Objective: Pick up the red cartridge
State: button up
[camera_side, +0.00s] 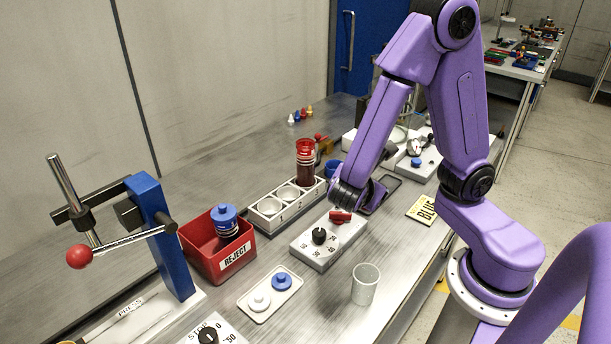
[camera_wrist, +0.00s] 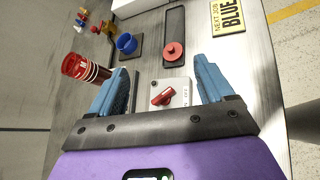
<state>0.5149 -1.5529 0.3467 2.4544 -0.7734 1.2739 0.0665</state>
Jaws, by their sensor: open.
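The red cartridge (camera_side: 306,165), a red cylinder with white bands, stands upright in the far socket of a grey rack (camera_side: 284,213) in the side view. In the wrist view the red cartridge (camera_wrist: 82,68) is left of the left finger, outside the jaws. My gripper (camera_wrist: 162,78) is open, with blue fingers spread and nothing held between them. In the side view my gripper (camera_side: 364,198) is to the right of the rack, apart from the cartridge; its fingertips are partly hidden there.
A grey box with a black knob (camera_side: 319,236) and red switch (camera_side: 340,216) stands beside my gripper. A red REJECT bin (camera_side: 212,257) holds a blue-capped cartridge (camera_side: 226,222). A clear cup (camera_side: 365,285) stands in front. A yellow BLUE sign (camera_side: 421,209) lies right.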

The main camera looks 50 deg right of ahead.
jog(key=w+a+n+t+h, duration=0.2)
jog(key=w+n+t, duration=0.3)
jog(key=w, duration=0.1)
jog(key=n+t, duration=0.4)
send_near(305, 140)
jog(key=x, duration=0.3)
jog(key=shift+s+d+r, duration=0.1)
jog(key=shift+s+d, duration=0.1)
jog(key=shift+w+x, duration=0.2)
jog(key=shift+x, duration=3.15)
jog(key=shift+a, duration=0.2)
grip_shut()
